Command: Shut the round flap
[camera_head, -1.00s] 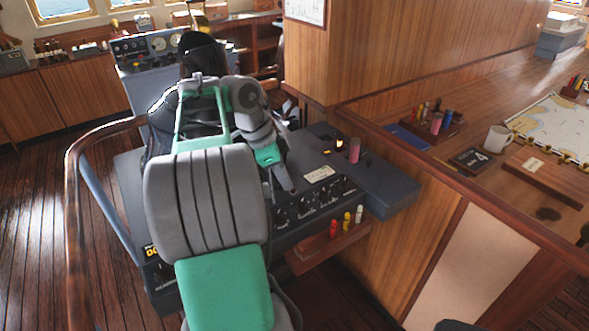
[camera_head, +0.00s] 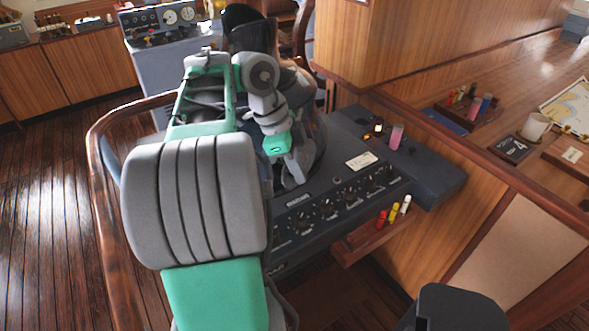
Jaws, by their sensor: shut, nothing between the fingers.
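My gripper (camera_head: 294,172) is shut and empty, pointing down over the dark console (camera_head: 285,222), left of its white label. A dark upright unit with a rounded black top (camera_head: 242,14) stands behind my arm, at the console's far side. Its black top may be the round flap, but my arm hides much of the unit, so I cannot tell for sure or say how far open it is. A dark curved surface (camera_head: 317,140) shows just right of my wrist. I cannot tell whether the gripper touches it.
The console carries a row of knobs (camera_head: 348,195), a pink cylinder (camera_head: 396,134) and a small lit lamp (camera_head: 378,129). Red, yellow and white pegs (camera_head: 394,212) stand in a wooden shelf at its front. A wooden rail (camera_head: 95,190) curves round the left. Open floor (camera_head: 45,220) lies beyond it.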

